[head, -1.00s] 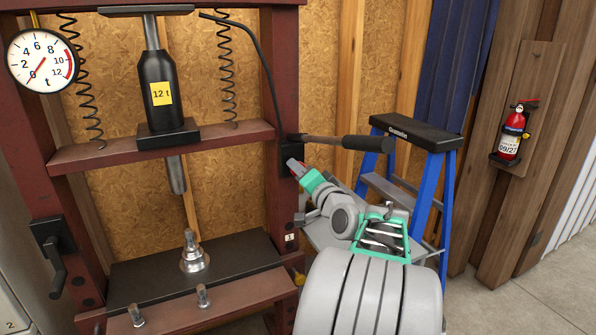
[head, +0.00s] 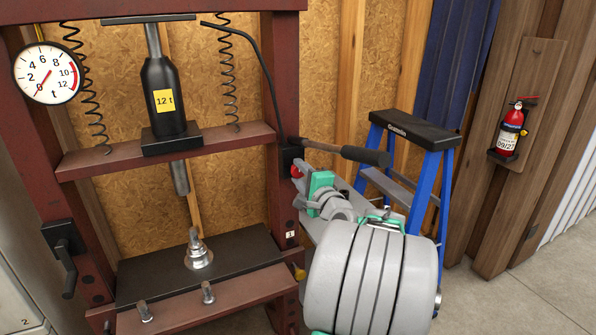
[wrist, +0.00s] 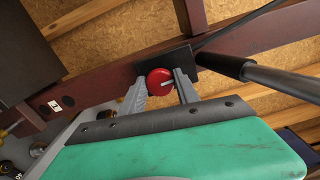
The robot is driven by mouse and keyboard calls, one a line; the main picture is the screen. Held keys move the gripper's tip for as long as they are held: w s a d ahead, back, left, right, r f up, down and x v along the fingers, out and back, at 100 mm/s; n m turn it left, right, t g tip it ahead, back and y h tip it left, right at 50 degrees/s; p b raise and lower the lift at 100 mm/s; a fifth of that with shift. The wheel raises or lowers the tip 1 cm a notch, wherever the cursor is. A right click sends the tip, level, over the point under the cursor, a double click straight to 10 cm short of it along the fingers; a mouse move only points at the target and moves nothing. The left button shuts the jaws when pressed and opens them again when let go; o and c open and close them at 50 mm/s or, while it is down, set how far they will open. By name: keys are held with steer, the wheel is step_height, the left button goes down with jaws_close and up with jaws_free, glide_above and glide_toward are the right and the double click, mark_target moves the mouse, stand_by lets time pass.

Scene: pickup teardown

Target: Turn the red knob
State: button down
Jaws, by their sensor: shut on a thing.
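The red knob (wrist: 160,82) is a small round disc with a pale line on its face. It sits on a black block (wrist: 189,62) fixed to the press frame. In the head view the knob (head: 297,171) shows only in part, beside my gripper's fingertips. My gripper (wrist: 161,84) has one finger on each side of the knob, closed on its rim. In the head view my gripper (head: 301,175) reaches the right post of the press, and my arm hides the area below it.
A black-gripped pump handle (head: 360,155) sticks out just right of and above the knob. The press (head: 165,150) carries a bottle jack and a dial gauge (head: 47,73). A blue stepladder (head: 428,180) stands close on the right. A fire extinguisher (head: 511,130) hangs farther right.

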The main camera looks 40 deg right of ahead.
steer(key=shift+r, duration=0.25)
steer(key=c, duration=1.3)
jaws_free()
steer(key=o, duration=0.4)
steer(key=shift+w+f, duration=0.1)
steer(key=shift+f, duration=0.05)
steer(key=shift+f, duration=0.1)
steer(key=b+v, duration=0.1)
steer(key=v, duration=0.6)
steer(key=shift+s+b, duration=0.35)
steer(key=shift+s, duration=0.05)
steer(key=shift+a, duration=0.15)
